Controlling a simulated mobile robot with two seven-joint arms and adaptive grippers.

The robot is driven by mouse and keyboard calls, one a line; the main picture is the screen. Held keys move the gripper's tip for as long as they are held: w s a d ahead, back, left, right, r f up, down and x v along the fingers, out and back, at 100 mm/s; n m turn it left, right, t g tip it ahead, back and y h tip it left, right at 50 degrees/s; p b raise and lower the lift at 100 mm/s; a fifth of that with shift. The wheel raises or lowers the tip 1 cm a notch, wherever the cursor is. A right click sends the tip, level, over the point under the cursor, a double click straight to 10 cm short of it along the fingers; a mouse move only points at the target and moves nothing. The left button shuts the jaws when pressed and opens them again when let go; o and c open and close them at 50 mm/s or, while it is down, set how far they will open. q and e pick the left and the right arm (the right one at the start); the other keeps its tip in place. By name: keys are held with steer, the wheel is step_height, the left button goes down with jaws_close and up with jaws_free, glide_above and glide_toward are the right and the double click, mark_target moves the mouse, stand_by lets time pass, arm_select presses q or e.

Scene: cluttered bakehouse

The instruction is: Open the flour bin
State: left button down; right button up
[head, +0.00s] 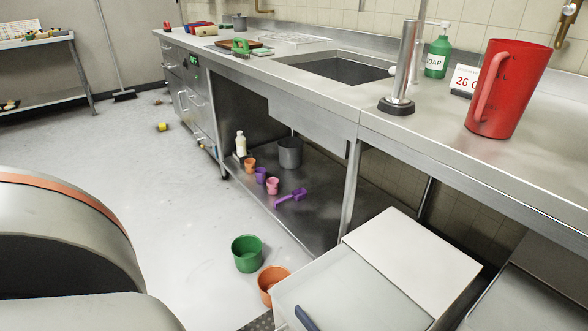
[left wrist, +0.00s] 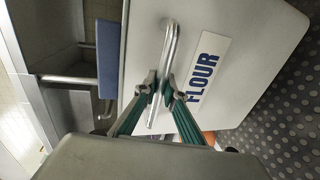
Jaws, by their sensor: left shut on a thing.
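In the left wrist view, the flour bin (left wrist: 245,30) shows as a pale face with a white label (left wrist: 208,68) reading FLOUR in blue. A bare metal bar handle (left wrist: 170,40) is fixed beside the label. My left gripper (left wrist: 163,92) is shut on this handle, one green-sided finger on each side of it. In the head view, a pale box top (head: 410,255) in two sections stands under the counter at bottom right; it appears to be the bin, but its label is not visible there. Neither gripper shows in the head view.
The steel counter (head: 455,135) runs above the box, with a red jug (head: 507,90) near its edge. A green pot (head: 247,254) and an orange pot (head: 272,280) stand on the floor close by. The shelf below holds small cups. Floor at left is mostly clear.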

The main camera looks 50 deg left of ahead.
arm_select(q)
steer(key=c, duration=2.1)
jaws_free()
steer(key=shift+d, duration=0.15)
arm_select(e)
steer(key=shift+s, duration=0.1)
arm_select(q)
steer(key=shift+r, duration=0.1)
